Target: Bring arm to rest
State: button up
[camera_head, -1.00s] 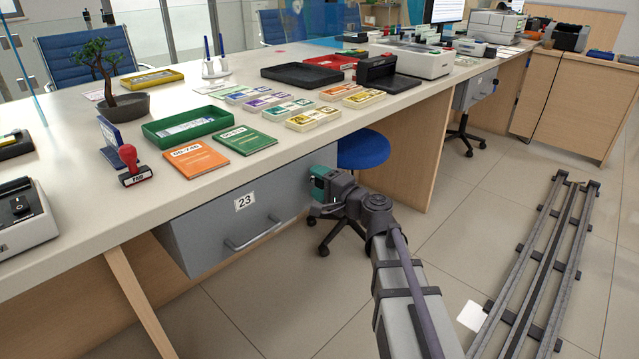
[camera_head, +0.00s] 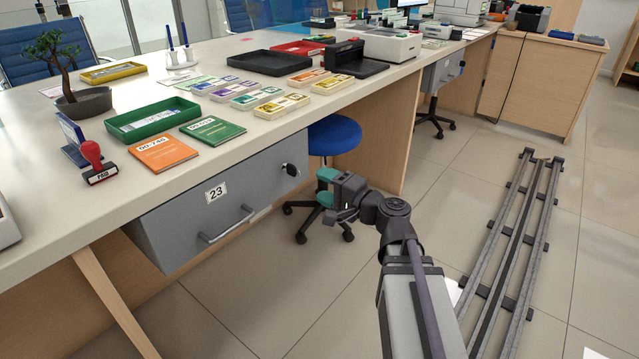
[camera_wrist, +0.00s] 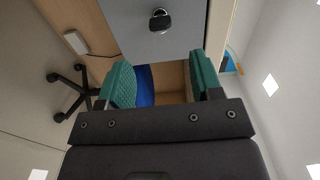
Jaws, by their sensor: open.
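My gripper (camera_head: 324,186) has teal finger pads and hangs over the floor in front of the counter, to the right of the grey drawer unit marked 23. In the wrist view its two teal fingers (camera_wrist: 160,82) stand wide apart with nothing between them. The grey drawer unit (camera_head: 172,222) is closed under the counter. A key with a black head (camera_head: 289,169) sits in its lock and also shows at the top of the wrist view (camera_wrist: 160,21). The gripper is apart from both.
The counter (camera_head: 57,190) carries a green tray (camera_head: 152,119), folders, banknote bundles and a red stamp (camera_head: 93,158). A blue stool (camera_head: 333,135) stands behind my gripper, partly under the counter. Floor rails (camera_head: 510,240) run at the right. Open floor lies between.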

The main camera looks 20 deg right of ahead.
jog(key=s+a+f+n+g+h+p, duration=0.4)
jog(key=s+f+n+g+h+p, duration=0.2)
jog(key=s+f+n+g+h, duration=0.65)
notch_tip(320, 180, up, 39)
jog(key=a+m+g+y+p, duration=0.1)
jog(key=g+y+p, duration=0.1)
jog(key=p, duration=3.5)
jog(key=shift+s+a+y, duration=0.2)
jog(key=shift+s+y, duration=0.15)
jog(key=shift+s, duration=0.1)
jog(key=shift+f+g, duration=0.1)
jog(key=shift+g, duration=0.15)
